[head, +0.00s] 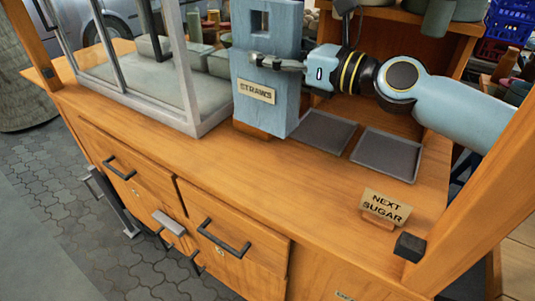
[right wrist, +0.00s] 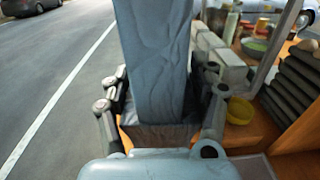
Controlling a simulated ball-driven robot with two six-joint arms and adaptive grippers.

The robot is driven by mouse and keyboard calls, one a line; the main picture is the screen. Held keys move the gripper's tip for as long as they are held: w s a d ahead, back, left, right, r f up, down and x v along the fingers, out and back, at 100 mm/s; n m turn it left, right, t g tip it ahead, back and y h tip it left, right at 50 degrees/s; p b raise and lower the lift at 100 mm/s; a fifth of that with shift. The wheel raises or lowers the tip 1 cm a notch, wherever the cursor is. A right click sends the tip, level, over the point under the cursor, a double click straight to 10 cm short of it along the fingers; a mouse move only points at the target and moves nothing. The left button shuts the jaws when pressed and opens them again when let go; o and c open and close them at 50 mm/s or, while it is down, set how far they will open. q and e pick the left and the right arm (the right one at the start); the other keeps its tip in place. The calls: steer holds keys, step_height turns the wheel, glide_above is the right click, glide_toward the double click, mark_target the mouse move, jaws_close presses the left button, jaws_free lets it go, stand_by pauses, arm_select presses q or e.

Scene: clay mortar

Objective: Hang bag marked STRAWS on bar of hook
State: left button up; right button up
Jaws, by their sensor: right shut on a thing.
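The blue bag marked STRAWS (head: 265,112) stands upright at the back of the wooden counter, with a slot near its top. My right gripper (head: 277,62) reaches in from the right and is shut on the bag's upper part. In the right wrist view the bag (right wrist: 155,65) fills the space between the fingers of my right gripper (right wrist: 162,95). I cannot tell whether the bag's bottom touches the counter. A pale block with dark bars (head: 168,223) projects from the counter front; I cannot tell whether it is the hook. My left gripper is not in view.
A glass case (head: 190,118) stands just left of the bag. Two dark trays (head: 388,155) lie to its right. A NEXT SUGAR sign (head: 387,207) stands near the front right, by a wooden post (head: 480,190). Drawer handles (head: 223,236) project below.

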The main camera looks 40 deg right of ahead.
mark_target(272, 103)
step_height(272, 103, down, 10)
steer(key=b, duration=0.9)
steer(key=shift+r, duration=0.2)
steer(key=shift+f, duration=0.15)
steer(key=o, duration=1.7)
steer(key=shift+o, duration=0.2)
steer(key=shift+f, duration=0.1)
